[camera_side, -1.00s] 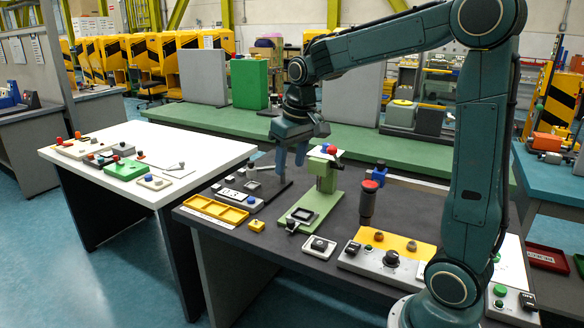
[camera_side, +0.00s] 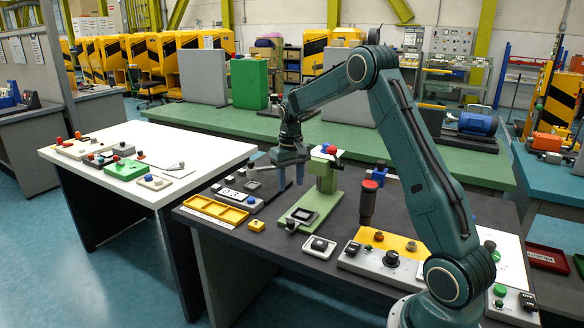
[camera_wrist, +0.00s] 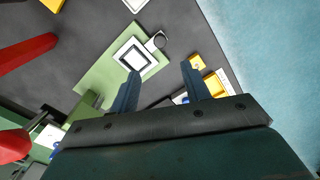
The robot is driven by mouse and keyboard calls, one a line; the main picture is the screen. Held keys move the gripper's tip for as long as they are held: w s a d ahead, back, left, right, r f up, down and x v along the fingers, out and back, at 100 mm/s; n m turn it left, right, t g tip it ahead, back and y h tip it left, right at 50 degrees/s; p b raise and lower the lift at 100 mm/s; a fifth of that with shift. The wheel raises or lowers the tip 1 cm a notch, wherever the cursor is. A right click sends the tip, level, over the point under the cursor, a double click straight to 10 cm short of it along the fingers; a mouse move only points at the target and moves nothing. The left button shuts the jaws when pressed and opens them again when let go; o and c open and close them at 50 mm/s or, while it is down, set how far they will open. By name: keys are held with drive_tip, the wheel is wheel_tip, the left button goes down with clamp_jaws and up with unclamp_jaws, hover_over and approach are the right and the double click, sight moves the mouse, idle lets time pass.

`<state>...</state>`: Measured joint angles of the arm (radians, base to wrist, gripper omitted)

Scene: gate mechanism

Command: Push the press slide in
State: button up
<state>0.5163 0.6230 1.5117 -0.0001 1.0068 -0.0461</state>
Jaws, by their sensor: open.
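The green press (camera_side: 325,175) stands on a light green base plate (camera_side: 318,212) near the middle of the dark bench. My gripper (camera_side: 291,186) is open and empty, pointing down just left of the press column. In the wrist view its fingers (camera_wrist: 160,68) are spread, with the slide beyond the tips.
A yellow tray (camera_side: 216,209) and a grey panel with buttons (camera_side: 239,197) lie left of the press. A small yellow block (camera_side: 257,225) and a black-buttoned box (camera_side: 319,246) are near the front edge. A dark red-topped post (camera_side: 368,202) stands to the right.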

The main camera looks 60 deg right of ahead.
sight(291, 221)
drive_tip(key=shift+f, duration=0.2)
wheel_tip(291, 221, down, 14)
drive_tip(key=shift+r, duration=0.25)
idle(0.5)
clamp_jaws()
